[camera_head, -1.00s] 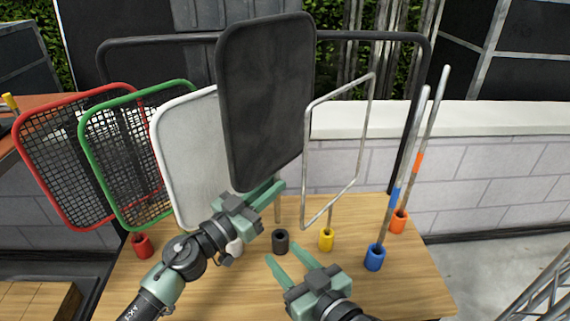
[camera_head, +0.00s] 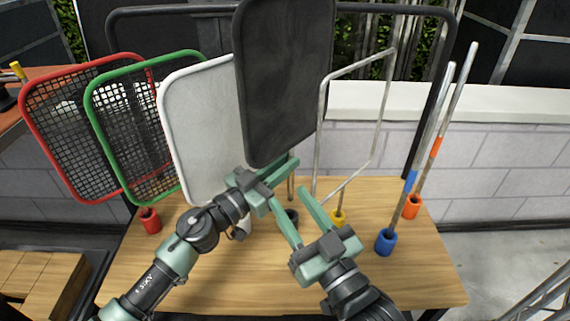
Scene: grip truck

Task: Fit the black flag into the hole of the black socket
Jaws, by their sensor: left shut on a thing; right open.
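The black flag (camera_head: 285,85) is a large dark rounded panel at the top centre, its top edge out of view. My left gripper (camera_head: 290,166) is shut on it near its lower edge. The flag's thin rod (camera_head: 291,190) hangs below that gripper. The black socket (camera_head: 293,214) stands on the table under the rod, partly hidden by my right gripper's finger. Whether the rod's end is above or in the hole cannot be told. My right gripper (camera_head: 289,197) is open, its fingers on either side of the rod and socket in the picture, with no visible grip.
Red, green and white flags stand left on the wooden table (camera_head: 200,285); the red socket (camera_head: 150,220) shows. A wire frame stands above the yellow socket (camera_head: 338,217). Poles stand in the blue (camera_head: 386,242) and orange (camera_head: 412,206) sockets at right. The table's front is clear.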

